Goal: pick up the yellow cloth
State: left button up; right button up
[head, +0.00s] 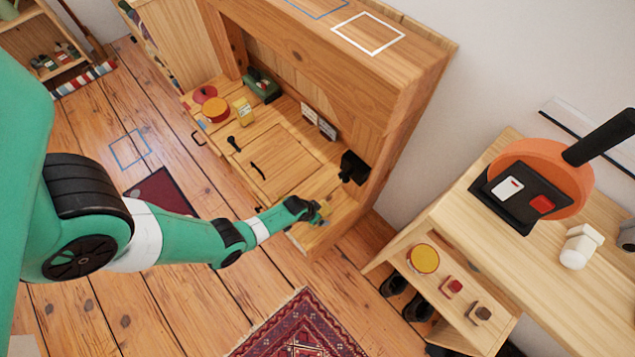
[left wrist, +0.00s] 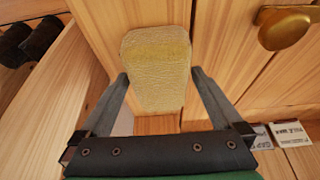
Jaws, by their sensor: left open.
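The yellow cloth (left wrist: 156,62) is a thick rounded rectangular pad in the left wrist view, in front of pale wood. My left gripper (left wrist: 158,76) is open, with one fingertip at each side of the cloth's lower half. I cannot tell whether the fingers touch it. In the head view my left gripper (head: 318,209) is at the right end of the wooden cabinet's lower surface, and a small yellow part of the cloth (head: 325,208) shows at its tip. The gripper hides the rest. My right gripper is not in view.
The wooden cabinet (head: 425,75) rises behind the gripper. A black object (head: 353,167) stands close by on its ledge. A brass knob (left wrist: 283,27) and small labelled cards (left wrist: 289,133) show near the cloth. A light wooden desk (head: 530,270) stands at the right.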

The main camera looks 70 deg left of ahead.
aim_at(321, 210)
pick_arm(q)
jog(key=shift+c, duration=0.2)
jog(key=c, duration=1.4)
jog(key=shift+r+p, duration=0.55)
jog(key=shift+r, duration=0.05)
notch_tip(321, 210, up, 4)
jog(key=p, duration=0.2)
jog(key=shift+f+p, duration=0.2)
jog(key=shift+p, duration=0.15)
jog(key=s+d+r+p, duration=0.2)
jog(key=r+p, duration=0.1)
jog(key=s+r+p, duration=0.1)
jog(key=r, duration=0.1)
jog(key=shift+d, duration=0.4)
jog(key=s+d+r+p, duration=0.1)
jog(key=s+d, duration=0.1)
jog(key=s+d+r+p, duration=0.1)
jog(key=s+d, duration=0.1)
jog(key=s, duration=0.1)
jog(key=s+d+r+p, duration=0.1)
jog(key=s+d, duration=0.1)
jog(key=shift+s+d+r+p, duration=0.15)
jog(key=shift+d+r+p, duration=0.2)
jog(key=shift+d, duration=0.05)
